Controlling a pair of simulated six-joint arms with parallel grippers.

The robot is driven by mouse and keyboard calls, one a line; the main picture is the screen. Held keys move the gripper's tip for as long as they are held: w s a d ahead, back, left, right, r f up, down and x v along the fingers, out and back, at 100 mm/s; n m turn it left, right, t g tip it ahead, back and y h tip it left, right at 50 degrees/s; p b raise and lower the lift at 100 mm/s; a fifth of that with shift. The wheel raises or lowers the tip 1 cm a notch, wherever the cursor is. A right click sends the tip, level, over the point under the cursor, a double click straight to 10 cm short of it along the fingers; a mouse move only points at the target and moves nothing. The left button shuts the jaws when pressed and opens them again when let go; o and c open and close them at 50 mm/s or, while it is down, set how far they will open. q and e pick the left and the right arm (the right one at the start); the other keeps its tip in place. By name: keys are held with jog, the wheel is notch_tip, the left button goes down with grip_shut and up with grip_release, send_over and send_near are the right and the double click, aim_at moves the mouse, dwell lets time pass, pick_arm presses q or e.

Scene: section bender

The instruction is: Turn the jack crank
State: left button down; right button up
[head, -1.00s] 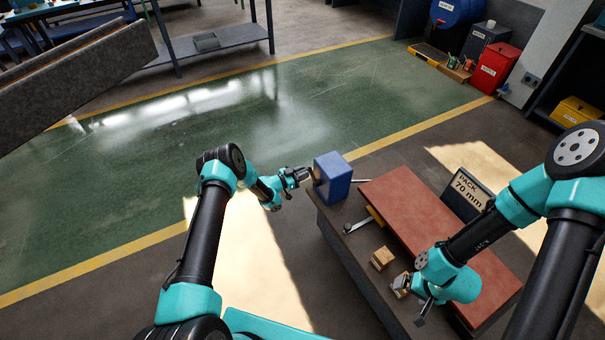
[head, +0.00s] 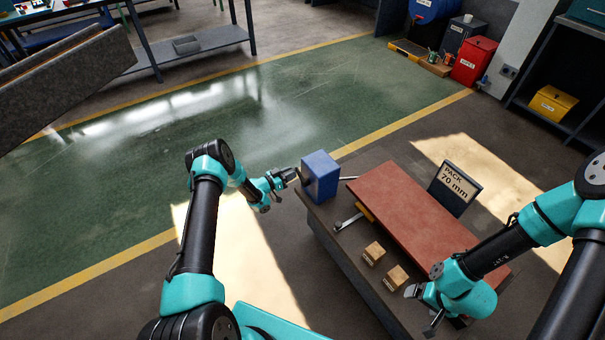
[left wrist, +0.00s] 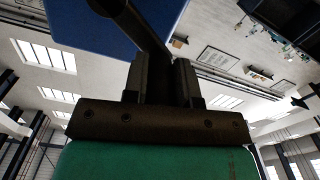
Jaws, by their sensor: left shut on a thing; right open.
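The blue jack box (head: 321,177) stands at the far left corner of the bench. It fills the top of the left wrist view (left wrist: 75,25). A dark crank (left wrist: 140,28) runs from a round hub on the blue box down between my left fingers. My left gripper (head: 294,175) is at the box's left side and is shut on the crank; it also shows in the left wrist view (left wrist: 160,85). The grip itself is too small to make out in the head view. My right gripper (head: 422,309) is open and empty beside the nearer wooden block.
Two wooden blocks (head: 373,253) (head: 397,277) sit on the dark bench (head: 335,240), left of a reddish slab (head: 415,205). A metal lever (head: 348,220) lies near the jack. A sign reading "PACK 70 mm" (head: 455,187) stands behind the slab.

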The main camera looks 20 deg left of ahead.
pick_arm(q)
jog(key=c, duration=0.9)
grip_release()
jog(key=v, duration=1.7)
jog(key=shift+s+a, duration=0.15)
jog(key=shift+s, duration=0.05)
jog(key=shift+w, duration=0.1)
